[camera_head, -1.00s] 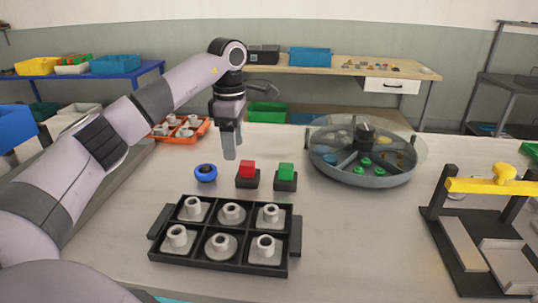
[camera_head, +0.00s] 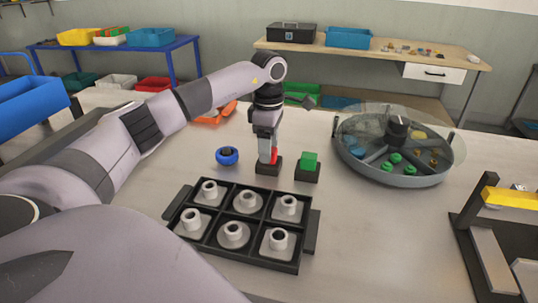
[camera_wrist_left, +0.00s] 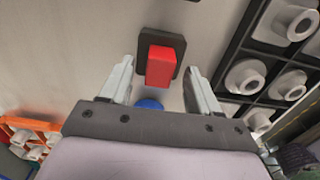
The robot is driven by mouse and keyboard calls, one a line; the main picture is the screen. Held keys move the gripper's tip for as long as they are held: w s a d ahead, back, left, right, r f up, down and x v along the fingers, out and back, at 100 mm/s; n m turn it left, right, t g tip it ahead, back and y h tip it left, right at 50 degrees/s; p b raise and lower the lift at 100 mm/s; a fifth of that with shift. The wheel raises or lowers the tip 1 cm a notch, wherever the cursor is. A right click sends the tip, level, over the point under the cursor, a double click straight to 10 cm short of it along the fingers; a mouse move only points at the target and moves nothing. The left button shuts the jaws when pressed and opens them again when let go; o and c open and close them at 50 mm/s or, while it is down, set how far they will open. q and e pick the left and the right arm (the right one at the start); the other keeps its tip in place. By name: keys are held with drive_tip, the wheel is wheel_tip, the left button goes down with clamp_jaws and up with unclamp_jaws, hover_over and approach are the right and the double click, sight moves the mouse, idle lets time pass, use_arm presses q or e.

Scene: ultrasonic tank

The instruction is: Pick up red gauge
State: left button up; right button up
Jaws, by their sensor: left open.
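The red gauge (camera_head: 274,156) is a red block in a dark square base (camera_head: 268,167) on the table. In the head view my left gripper hides most of it. My left gripper (camera_head: 266,155) points down at it. In the left wrist view the red gauge (camera_wrist_left: 160,66) shows between and just beyond the two fingertips of my open left gripper (camera_wrist_left: 156,75). Gaps show on both sides of the red block. My right gripper is not in view.
A green block (camera_head: 309,161) in a dark base stands to the right. A blue ring-like part (camera_head: 227,156) lies to the left. A black tray (camera_head: 312,232) with several grey parts is in front. A round divided tank (camera_head: 395,178) stands at the right. A yellow-handled fixture (camera_head: 512,197) is at the right edge.

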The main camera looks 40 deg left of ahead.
use_arm(q)
clamp_jaws()
